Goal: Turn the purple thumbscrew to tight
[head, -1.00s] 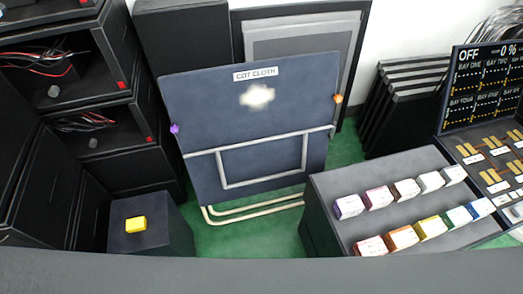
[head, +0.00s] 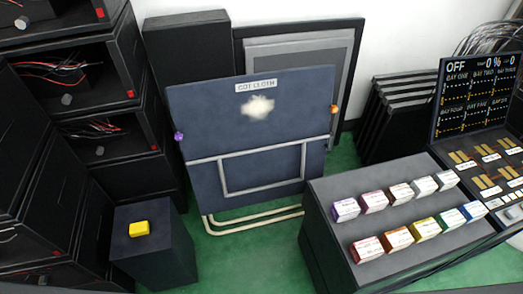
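The purple thumbscrew (head: 179,136) is a small knob on the left edge of an upright dark blue panel labelled "COT CLOTH" (head: 200,178) in the head view. Whether it is loose or tight cannot be told at this size. An orange knob (head: 333,109) sits on the panel's right edge. A pale tube frame crosses the panel's lower half, and a whitish patch (head: 257,106) is near its top. Neither of my grippers shows in the head view.
A dark pedestal (head: 165,262) with a yellow block (head: 139,229) stands at front left, below the panel. Open dark cabinets (head: 118,149) line the left. A grey table (head: 345,185) with several coloured boxes and a switch console (head: 505,165) stand right. Green floor (head: 235,250) shows between.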

